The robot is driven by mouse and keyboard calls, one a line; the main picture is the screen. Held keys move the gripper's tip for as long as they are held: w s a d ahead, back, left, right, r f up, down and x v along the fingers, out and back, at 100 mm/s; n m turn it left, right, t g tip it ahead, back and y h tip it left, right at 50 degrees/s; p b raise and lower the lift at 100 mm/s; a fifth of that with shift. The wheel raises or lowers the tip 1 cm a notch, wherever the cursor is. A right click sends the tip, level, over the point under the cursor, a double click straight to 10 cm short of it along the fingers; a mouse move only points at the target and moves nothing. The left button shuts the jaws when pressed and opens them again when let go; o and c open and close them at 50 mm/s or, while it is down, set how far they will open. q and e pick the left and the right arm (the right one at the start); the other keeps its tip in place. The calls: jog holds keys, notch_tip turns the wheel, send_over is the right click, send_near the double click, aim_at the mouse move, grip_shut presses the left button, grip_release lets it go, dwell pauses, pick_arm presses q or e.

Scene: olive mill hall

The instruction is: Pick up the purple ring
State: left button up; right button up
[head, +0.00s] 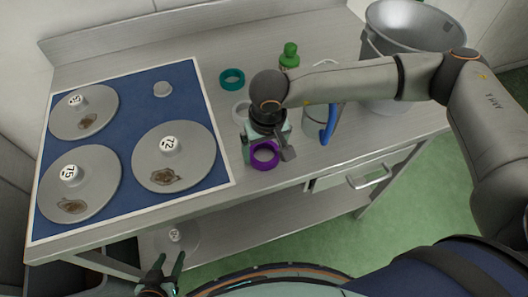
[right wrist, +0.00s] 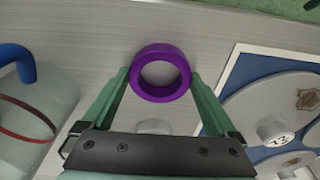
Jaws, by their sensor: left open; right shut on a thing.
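The purple ring (head: 264,166) is near the front edge of the steel table. My right gripper (head: 264,150) is shut on it from above. In the right wrist view the ring (right wrist: 160,95) sits between the tips of the two green fingers (right wrist: 162,80), which touch its outer sides. I cannot tell whether the ring is clear of the tabletop. My left gripper (head: 167,268) is open and empty, low in front of the table, over the lower shelf.
A teal ring (head: 232,73) and a pale ring (head: 237,112) lie behind. A green bottle (head: 289,60), a blue-handled jug (head: 326,132) and a metal bucket (head: 408,42) stand to the right. A blue mat (head: 127,115) with several numbered discs fills the left.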

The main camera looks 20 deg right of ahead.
jog(key=shift+r, duration=0.1)
jog(key=shift+r, duration=0.5)
notch_tip(320, 180, up, 2)
jog(key=shift+s+r, duration=0.15)
jog(key=shift+r, duration=0.1)
jog(key=s+d+r+b, duration=0.2)
jog(key=s+d+r, duration=0.2)
jog(key=s+r, duration=0.5)
jog(key=s, duration=0.4)
jog(key=shift+r+b, duration=0.15)
jog(key=shift+b, duration=0.15)
jog(key=shift+s, duration=0.1)
